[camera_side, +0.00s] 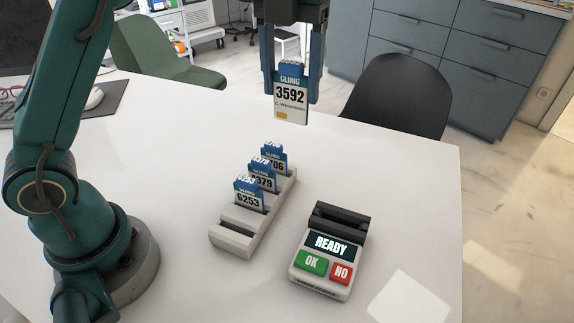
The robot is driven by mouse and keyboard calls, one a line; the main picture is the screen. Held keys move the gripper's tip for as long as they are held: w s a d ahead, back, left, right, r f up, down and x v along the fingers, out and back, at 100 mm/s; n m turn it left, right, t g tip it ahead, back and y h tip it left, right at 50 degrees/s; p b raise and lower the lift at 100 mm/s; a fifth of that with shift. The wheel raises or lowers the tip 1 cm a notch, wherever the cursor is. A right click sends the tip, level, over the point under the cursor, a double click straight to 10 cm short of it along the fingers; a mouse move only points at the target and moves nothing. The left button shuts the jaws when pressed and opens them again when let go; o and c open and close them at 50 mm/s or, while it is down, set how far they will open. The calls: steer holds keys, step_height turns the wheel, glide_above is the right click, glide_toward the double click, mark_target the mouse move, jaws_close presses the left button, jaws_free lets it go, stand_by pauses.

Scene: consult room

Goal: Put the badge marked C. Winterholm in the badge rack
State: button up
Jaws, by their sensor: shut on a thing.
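My gripper (291,85) is shut on a badge (291,103) and holds it upright in the air above the far part of the table. The badge has a blue top reading CLINIC, the number 3592 and a small name line that looks like C. Winterholm. The badge rack (232,238) is a pale slotted block on the table, below and left of the held badge. Three badges stand in it: one marked 6253 (250,198) at the front, one ending 379 (263,181) behind it, and one ending 706 (277,163) at the back. The rack's front end is bare.
A reader (328,243) right of the rack shows READY, with a green OK button (312,263) and a red NO button (341,273).

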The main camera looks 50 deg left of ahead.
steer(key=s, duration=1.2)
step_height(320, 180, down, 13)
steer(key=shift+s+d+r, duration=0.2)
steer(key=shift+s+d, duration=0.05)
steer(key=shift+s, duration=0.05)
steer(key=shift+f, duration=1.9)
stand_by(2.4)
steer(key=o, duration=1.5)
